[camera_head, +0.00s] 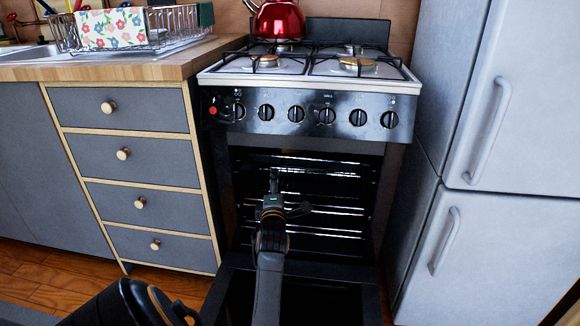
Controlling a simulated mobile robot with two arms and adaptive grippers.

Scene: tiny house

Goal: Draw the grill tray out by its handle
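The oven (227,190) stands with its front open, showing a dark cavity crossed by several bright metal rack or tray edges. I cannot make out for certain which of these is the grill tray, and its handle does not show clearly. My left gripper (273,180) reaches up into the opening, left of its middle, in front of the upper racks. Its fingers are narrow and dark against the cavity, so I cannot tell whether they touch or hold anything. My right gripper is not in view.
The oven door (232,285) is folded down at the bottom. Grey drawers (125,162) stand close on the left and a fridge (510,90) on the right. A red kettle (279,20) sits on the hob above. Wooden floor shows at lower left.

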